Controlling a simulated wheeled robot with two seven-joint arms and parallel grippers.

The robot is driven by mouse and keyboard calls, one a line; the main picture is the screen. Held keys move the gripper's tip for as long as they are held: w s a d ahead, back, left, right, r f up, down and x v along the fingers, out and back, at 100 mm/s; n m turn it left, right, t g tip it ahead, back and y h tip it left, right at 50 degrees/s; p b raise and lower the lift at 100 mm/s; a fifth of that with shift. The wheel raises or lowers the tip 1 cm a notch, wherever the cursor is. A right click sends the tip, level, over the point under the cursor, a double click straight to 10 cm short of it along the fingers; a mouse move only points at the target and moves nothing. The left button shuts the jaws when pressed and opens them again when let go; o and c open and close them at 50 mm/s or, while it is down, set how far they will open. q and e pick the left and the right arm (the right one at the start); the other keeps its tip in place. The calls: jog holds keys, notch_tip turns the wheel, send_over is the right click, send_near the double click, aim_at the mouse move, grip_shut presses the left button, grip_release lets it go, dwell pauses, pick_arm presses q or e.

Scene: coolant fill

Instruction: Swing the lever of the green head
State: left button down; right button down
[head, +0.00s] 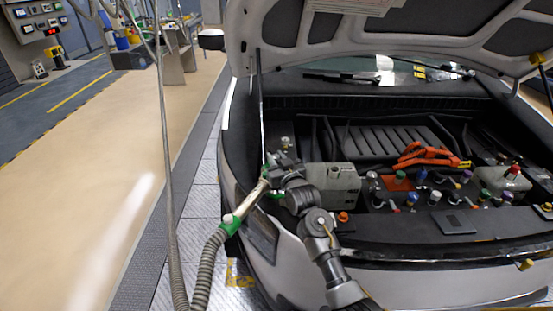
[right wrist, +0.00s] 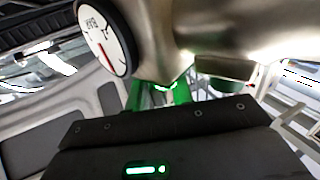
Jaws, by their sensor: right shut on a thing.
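The green head (head: 251,201) is a pale metal fitting with green parts on a ribbed grey hose. It is held tilted at the left front corner of the open engine bay. My right gripper (head: 270,177) is shut on it, near its upper end. In the right wrist view, the head's metal body (right wrist: 215,30) and round bar gauge (right wrist: 105,38) fill the top. Green parts (right wrist: 165,96) show just beyond my dark gripper body. The fingertips are mostly hidden, and I cannot make out the lever clearly. My left gripper is out of view.
A pale reservoir (head: 335,182) stands just right of the gripper. Several coloured caps and an orange cable part (head: 428,156) lie farther right in the bay. The raised hood (head: 400,25) hangs above. A hanging hose (head: 168,150) runs down on the left. The floor beyond is clear.

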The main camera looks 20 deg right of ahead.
jog(key=c, duration=1.2)
grip_release()
jog(key=shift+c, duration=0.2)
jog(key=s+d+b, duration=0.1)
jog(key=s+b, duration=0.1)
jog(key=s, duration=0.8)
jog(key=shift+s+b, duration=0.3)
jog(key=shift+s, duration=0.05)
